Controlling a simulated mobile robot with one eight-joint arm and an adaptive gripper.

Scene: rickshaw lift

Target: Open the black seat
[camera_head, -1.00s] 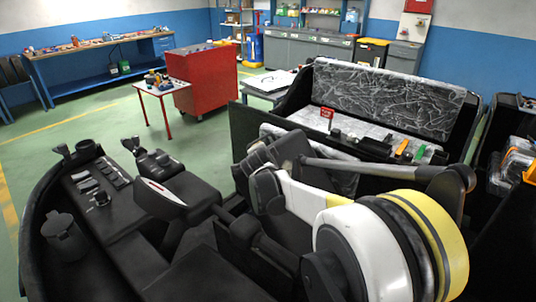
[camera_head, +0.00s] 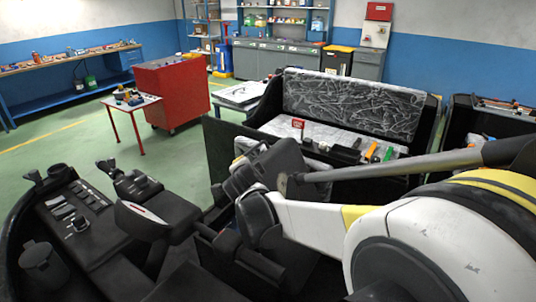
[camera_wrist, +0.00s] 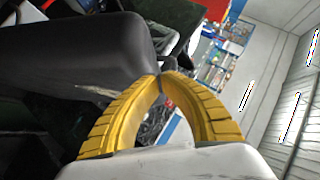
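The rickshaw's rear bench has a dark backrest (camera_head: 355,105) and a seat cushion (camera_head: 262,132), both wrapped in shiny clear plastic. In the wrist view, a smooth dark block with a rounded edge (camera_wrist: 75,60) fills the upper left; it may be the black seat, but I cannot tell for sure. My gripper (camera_wrist: 160,76) shows two curved yellow fingers whose tips meet beside the block's right end. The fingers look shut, with nothing visible between them. In the head view, my arm hides the gripper and any contact with the seat.
A small red sign (camera_head: 297,124) and several tools, including a green one (camera_head: 388,154), lie on the bench. The black dashboard (camera_head: 75,215) is at the lower left. A small table (camera_head: 130,102) and red cabinet (camera_head: 172,92) stand beyond, with open green floor around them.

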